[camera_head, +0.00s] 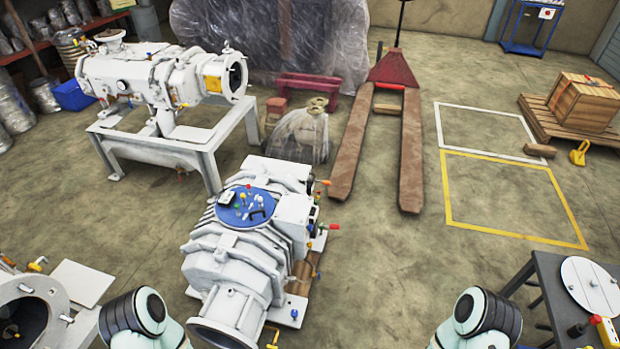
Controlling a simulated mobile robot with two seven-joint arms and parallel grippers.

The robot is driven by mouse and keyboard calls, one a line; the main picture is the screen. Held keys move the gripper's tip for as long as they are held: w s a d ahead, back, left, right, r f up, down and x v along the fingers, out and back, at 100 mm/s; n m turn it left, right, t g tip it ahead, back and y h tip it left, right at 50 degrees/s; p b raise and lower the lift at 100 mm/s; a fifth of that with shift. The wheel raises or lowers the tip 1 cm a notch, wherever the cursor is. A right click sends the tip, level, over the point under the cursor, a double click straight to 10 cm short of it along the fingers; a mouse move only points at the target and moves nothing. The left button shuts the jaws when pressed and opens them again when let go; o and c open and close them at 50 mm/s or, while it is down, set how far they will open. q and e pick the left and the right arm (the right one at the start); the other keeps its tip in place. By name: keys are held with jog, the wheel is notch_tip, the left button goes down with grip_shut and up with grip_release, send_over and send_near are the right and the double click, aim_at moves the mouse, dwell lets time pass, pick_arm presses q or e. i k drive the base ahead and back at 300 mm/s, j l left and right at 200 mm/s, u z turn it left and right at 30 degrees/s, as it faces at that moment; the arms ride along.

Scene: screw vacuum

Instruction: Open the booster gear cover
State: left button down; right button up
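A white machine with a ribbed round body (238,262), likely the booster, sits in the lower middle. Its wide flange opening (222,335) faces the bottom edge. A round blue plate (247,207) lies on its top with several small tools or parts on it. Colored knobs and handles stick out on its right side. I cannot tell which part is the gear cover. Only pale green links of my two arms show, at the bottom left and bottom right. Both grippers are out of view.
A larger white pump (160,80) stands on a white frame (210,138) behind. A red pallet jack (411,150) is at the back center. A dark table (548,285) with a white disc (590,284) is at the right. Floor right of the machine is clear.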

aim_at(300, 172)
jog(key=i+l+u, duration=0.15)
jog(key=l, duration=0.3)
jog(key=l+u, duration=0.15)
jog(key=l, duration=0.25)
jog(key=i+l+u, duration=0.15)
jog(key=l, duration=0.3)
jog(key=i+l+u, duration=0.2)
jog(key=l+u, duration=0.15)
jog(key=l, duration=0.3)
jog(key=i+l+u, duration=0.2)
jog(key=l, duration=0.15)
jog(key=i+l+u, duration=0.6)
jog(key=l, duration=0.3)
jog(key=i+l+u, duration=0.25)
jog(key=i+l, duration=0.25)
jog(key=i, duration=0.05)
